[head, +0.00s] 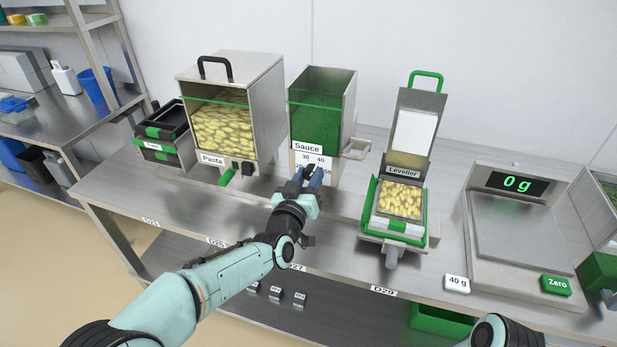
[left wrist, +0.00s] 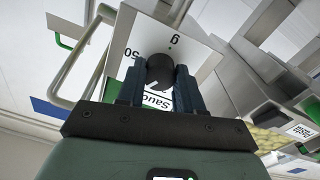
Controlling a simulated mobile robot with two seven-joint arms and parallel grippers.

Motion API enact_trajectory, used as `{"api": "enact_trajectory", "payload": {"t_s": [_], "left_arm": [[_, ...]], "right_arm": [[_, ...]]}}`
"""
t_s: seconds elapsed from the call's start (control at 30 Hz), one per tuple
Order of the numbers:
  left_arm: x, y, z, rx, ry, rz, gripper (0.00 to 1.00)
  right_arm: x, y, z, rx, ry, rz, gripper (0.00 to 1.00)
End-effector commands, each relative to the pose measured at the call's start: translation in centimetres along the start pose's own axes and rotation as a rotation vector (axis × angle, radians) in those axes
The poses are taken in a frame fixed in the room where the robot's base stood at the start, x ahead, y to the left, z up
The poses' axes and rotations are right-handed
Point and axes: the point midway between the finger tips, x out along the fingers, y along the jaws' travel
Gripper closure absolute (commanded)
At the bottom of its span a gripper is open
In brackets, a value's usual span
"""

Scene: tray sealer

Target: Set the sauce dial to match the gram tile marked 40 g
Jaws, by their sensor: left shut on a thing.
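The sauce dispenser (head: 322,112) has a green hopper and a white dial plate (head: 325,160) marked with numbers, 30 and 40 along its top. In the head view my left gripper (head: 311,174) covers the knob and part of the scale. In the left wrist view the black dial knob (left wrist: 160,72) sits between the two fingers of my left gripper (left wrist: 160,88), which is shut on it. The plate shows "50" and "g" there; the knob's pointer cannot be made out. The white gram tile marked 40 g (head: 457,283) lies at the bench's front edge. My right gripper is out of view.
The pasta dispenser (head: 269,117) stands left of the sauce dispenser. The leveller (head: 377,226), holding a tray of pasta, stands to the right. Beyond it is a scale (head: 525,225) reading 0 g, with a green Zero button (head: 556,285).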

Motion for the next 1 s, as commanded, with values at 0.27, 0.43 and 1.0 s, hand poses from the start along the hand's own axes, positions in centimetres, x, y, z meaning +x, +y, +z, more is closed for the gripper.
{"api": "enact_trajectory", "payload": {"t_s": [0.27,0.43,1.0], "left_arm": [[0.0,0.0,-0.1,-0.001,0.002,0.000,0.55],[0.0,0.0,-0.1,-0.001,0.002,0.000,0.39],[-5.1,0.0,-0.2,-0.001,0.001,0.000,0.39]], "right_arm": [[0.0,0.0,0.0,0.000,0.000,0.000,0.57],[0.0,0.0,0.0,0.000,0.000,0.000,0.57],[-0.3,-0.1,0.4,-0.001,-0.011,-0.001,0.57]]}}
